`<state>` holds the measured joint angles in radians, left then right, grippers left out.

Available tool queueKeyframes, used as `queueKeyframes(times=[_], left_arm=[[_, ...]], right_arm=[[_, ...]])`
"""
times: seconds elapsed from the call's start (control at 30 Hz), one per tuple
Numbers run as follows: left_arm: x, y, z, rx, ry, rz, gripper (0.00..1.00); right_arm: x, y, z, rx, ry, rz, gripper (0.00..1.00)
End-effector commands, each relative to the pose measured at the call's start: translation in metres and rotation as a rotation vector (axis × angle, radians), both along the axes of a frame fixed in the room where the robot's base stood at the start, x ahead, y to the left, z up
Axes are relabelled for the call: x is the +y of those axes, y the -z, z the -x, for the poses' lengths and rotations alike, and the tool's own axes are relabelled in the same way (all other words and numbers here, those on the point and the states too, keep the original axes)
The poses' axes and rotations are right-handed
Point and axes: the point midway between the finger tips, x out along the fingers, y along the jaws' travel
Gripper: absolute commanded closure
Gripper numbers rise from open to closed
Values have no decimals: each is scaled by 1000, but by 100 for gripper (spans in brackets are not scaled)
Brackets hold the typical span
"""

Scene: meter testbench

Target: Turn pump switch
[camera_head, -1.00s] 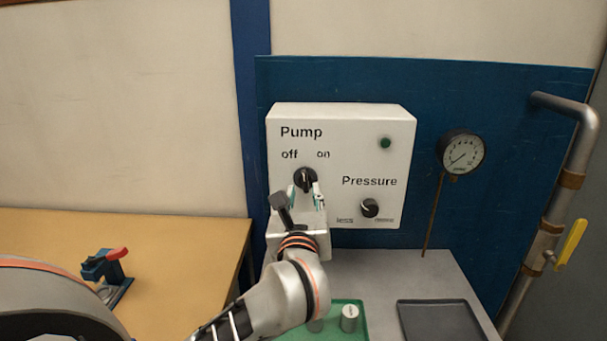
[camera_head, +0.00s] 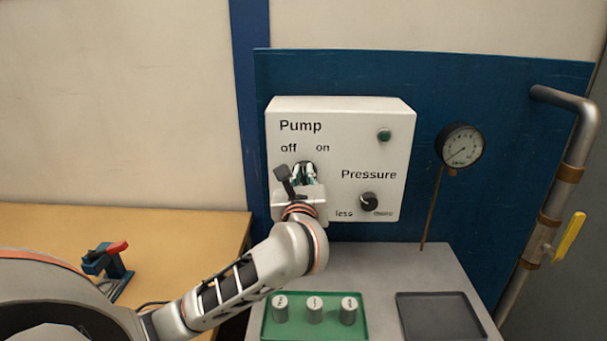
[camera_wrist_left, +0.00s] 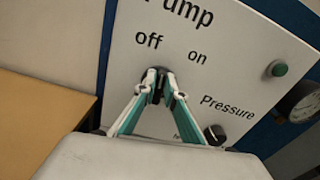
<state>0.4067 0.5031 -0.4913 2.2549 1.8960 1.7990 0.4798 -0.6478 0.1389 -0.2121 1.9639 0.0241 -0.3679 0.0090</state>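The pump switch (camera_head: 304,167) is a dark knob below the words "off" and "on" on a white control box (camera_head: 400,150). My left gripper (camera_head: 304,172) is at the switch, with one finger on each side of it. In the left wrist view, the fingertips (camera_wrist_left: 160,88) are close together with the dark switch (camera_wrist_left: 157,85) between them, so the gripper looks shut on it. The fingers partly hide the switch, and I cannot tell which way it points. My right gripper is not in view.
A pressure knob (camera_head: 368,201) and a green light (camera_head: 384,135) are on the same box. A gauge (camera_head: 461,146) is to the right. Below are a green tray (camera_head: 268,326) with three metal weights and an empty dark tray (camera_head: 439,317). A pipe with a yellow handle (camera_head: 570,238) stands far right.

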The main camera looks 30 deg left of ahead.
Motion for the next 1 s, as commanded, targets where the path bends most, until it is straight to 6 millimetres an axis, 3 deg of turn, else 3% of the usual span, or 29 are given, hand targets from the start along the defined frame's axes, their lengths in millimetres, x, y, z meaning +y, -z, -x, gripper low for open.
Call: queueKeyframes(times=[0.23,0.6,1.0], left_arm=[[0,2,0,-22,0,37,100],[3,6,2,-179,0,295,100],[4,1,3,-211,0,344,100]], right_arm=[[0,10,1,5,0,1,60],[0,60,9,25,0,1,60],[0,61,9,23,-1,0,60]])
